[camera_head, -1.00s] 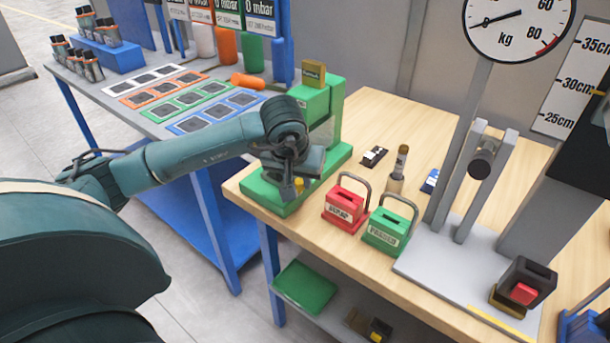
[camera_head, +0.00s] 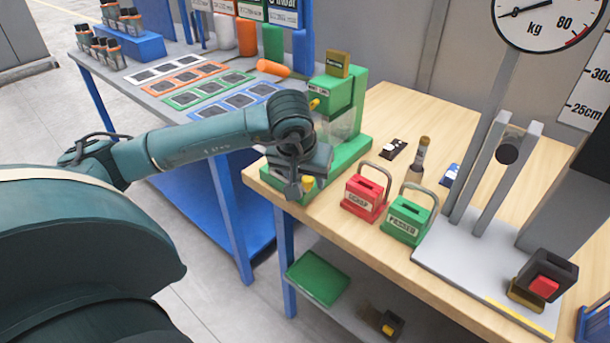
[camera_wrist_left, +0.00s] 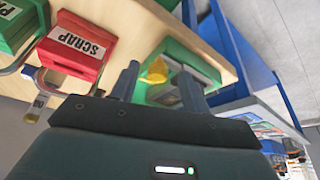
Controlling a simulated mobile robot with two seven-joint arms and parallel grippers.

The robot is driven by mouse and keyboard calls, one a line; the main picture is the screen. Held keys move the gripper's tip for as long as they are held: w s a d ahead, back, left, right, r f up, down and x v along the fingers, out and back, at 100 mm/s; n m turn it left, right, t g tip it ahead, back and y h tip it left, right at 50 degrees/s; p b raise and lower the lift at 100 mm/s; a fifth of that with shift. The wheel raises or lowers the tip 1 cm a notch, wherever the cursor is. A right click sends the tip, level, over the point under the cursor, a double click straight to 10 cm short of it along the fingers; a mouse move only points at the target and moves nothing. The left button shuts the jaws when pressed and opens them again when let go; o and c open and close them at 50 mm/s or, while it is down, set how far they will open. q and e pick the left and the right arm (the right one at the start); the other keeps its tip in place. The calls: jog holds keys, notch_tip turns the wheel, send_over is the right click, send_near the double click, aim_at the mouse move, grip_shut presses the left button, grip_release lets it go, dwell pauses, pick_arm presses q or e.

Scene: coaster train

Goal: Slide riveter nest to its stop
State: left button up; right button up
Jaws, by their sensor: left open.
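The green riveter (camera_head: 341,92) stands at the left end of the wooden bench, on a green base (camera_head: 350,150). A yellow knob (camera_head: 308,183) shows low at its front, by the nest. In the left wrist view the grey nest (camera_wrist_left: 190,72) lies on the green base, with the yellow knob (camera_wrist_left: 155,70) in front of it. My left gripper (camera_head: 293,188) is low at the riveter's front. Its fingers (camera_wrist_left: 160,86) are apart, with the knob showing between them; contact is unclear. My wrist hides part of the nest in the head view. My right gripper is out of view.
A red SCRAP box (camera_head: 362,198) and a green box (camera_head: 405,220) stand just right of the riveter. A press-like stand (camera_head: 480,265) is farther right. A side table (camera_head: 150,103) with coloured trays is at the left.

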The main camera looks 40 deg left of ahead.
pick_arm(q)
jog(key=v, duration=1.3)
dwell(0.4)
